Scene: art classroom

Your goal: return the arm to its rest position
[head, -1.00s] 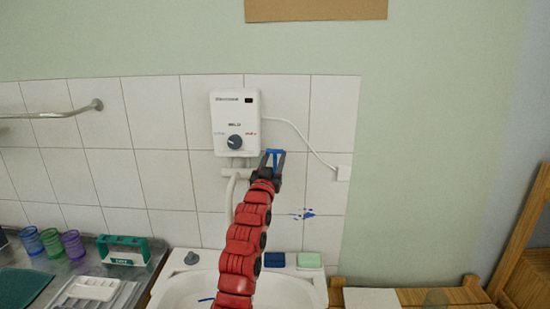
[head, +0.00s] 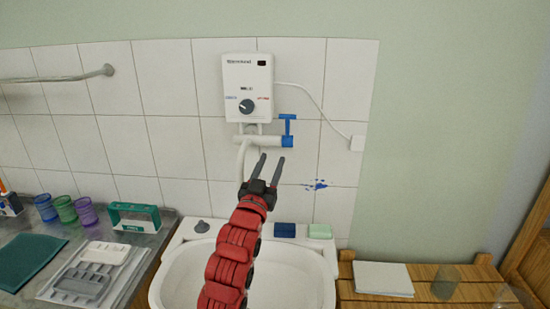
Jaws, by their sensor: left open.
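My left arm, red and segmented, rises from the bottom of the head view. Its gripper (head: 270,168) is open and empty, with the two dark fingers apart and pointing up. It is in front of the tiled wall, just below a blue tap handle (head: 288,128) on the white pipe (head: 262,140) under the water heater. In the picture a small gap shows between the fingertips and the blue handle. My right gripper is not in view.
The white water heater (head: 248,88) hangs above a white sink (head: 294,276). Blue (head: 285,230) and green (head: 320,231) blocks sit on its back rim. A cluttered metal counter (head: 150,240) is left, a wooden table (head: 420,298) right. A towel rail (head: 60,78) is at upper left.

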